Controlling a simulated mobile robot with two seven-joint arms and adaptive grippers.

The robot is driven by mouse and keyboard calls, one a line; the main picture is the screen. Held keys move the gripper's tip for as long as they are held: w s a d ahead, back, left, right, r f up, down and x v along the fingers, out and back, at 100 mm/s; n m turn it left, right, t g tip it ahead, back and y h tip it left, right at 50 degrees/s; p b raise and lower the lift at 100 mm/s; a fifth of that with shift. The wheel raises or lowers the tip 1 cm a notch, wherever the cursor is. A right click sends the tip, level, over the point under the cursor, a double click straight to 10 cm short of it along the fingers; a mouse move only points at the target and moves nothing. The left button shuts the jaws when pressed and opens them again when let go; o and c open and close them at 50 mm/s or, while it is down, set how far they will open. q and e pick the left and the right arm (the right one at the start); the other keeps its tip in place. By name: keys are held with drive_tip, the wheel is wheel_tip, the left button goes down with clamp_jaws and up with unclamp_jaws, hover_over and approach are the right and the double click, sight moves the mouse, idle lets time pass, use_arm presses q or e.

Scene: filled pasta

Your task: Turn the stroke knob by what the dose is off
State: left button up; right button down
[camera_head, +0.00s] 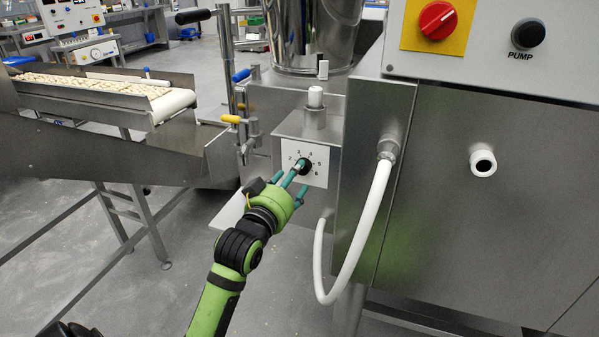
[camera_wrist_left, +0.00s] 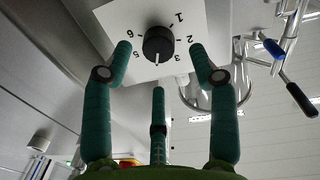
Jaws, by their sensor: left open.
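The stroke knob (camera_head: 306,168) is a small black dial on a white plate (camera_head: 290,147) with numbers around it, on a steel box. In the left wrist view the knob (camera_wrist_left: 158,44) shows whole, with its white mark pointing down between 3 and 5, where 4 would be; no 4 is readable there. My left gripper (camera_head: 289,178) is in front of the plate. Its three green fingers are spread open, and the wrist view shows them around the knob's outline, apparently apart from it. One finger partly covers the knob in the head view. My right gripper is not in view.
A white hose (camera_head: 366,225) hangs right of the plate from a steel cabinet (camera_head: 480,220) with a red switch (camera_head: 438,20) and a PUMP button (camera_head: 527,35). Yellow- and blue-handled levers stand left. A conveyor (camera_head: 170,103) carries filled pasta further left, before a scale (camera_head: 92,54).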

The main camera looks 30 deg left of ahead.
use_arm(q)
drive_tip(key=shift+w+a, duration=0.15)
drive_tip(key=shift+w, duration=0.7)
drive_tip(key=shift+w+a, duration=0.15)
drive_tip(key=shift+w, duration=0.65)
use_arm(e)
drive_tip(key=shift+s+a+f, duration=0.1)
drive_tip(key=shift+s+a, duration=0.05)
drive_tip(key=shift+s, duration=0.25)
use_arm(q)
drive_tip(key=c, duration=1.1)
drive_tip(key=shift+c, duration=0.2)
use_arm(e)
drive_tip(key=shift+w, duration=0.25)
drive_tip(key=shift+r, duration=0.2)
